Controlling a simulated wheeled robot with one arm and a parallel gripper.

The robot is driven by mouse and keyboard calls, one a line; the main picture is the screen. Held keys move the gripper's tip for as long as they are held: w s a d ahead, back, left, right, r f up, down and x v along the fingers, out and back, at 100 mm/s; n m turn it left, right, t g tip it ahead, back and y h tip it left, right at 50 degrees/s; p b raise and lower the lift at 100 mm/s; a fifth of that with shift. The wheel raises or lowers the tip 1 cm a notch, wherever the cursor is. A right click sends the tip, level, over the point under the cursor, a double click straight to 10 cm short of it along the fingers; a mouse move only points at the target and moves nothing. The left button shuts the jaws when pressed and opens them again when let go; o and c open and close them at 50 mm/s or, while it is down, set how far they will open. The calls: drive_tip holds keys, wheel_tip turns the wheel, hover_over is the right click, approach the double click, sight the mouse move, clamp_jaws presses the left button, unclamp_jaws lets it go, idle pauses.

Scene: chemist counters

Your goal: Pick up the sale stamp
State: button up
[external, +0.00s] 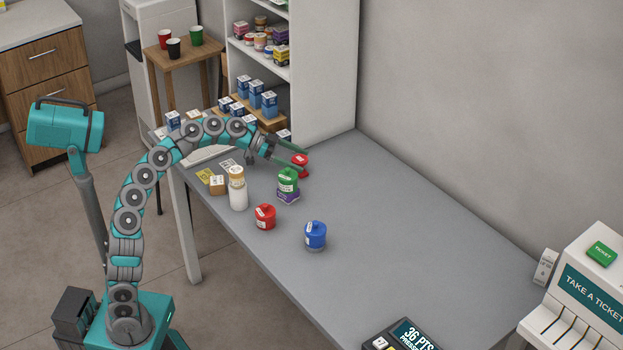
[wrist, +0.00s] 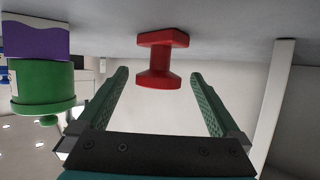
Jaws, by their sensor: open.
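A red spool-shaped stamp (wrist: 162,58), wide at both ends with a narrower neck, stands on the counter, and I take it for the sale stamp; any lettering on it is not readable. The wrist view looks upside down, with the counter at the top. In the external view the red stamp (external: 300,159) is at the far part of the counter, partly covered by a finger. My gripper (external: 303,164) is open and low over the counter. In the wrist view my gripper (wrist: 159,74) has its fingers on either side of the stamp, with visible gaps at both sides.
A white bottle (external: 238,195), a red jar (external: 265,217) and a blue jar (external: 315,235) stand nearer. A shelf unit (external: 325,75) rises behind.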

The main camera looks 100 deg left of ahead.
sight(309, 174)
drive_tip(key=x, duration=0.4)
drive_tip(key=shift+w+d+f, duration=0.1)
drive_tip(key=c, duration=1.4)
drive_tip(key=shift+c, duration=0.2)
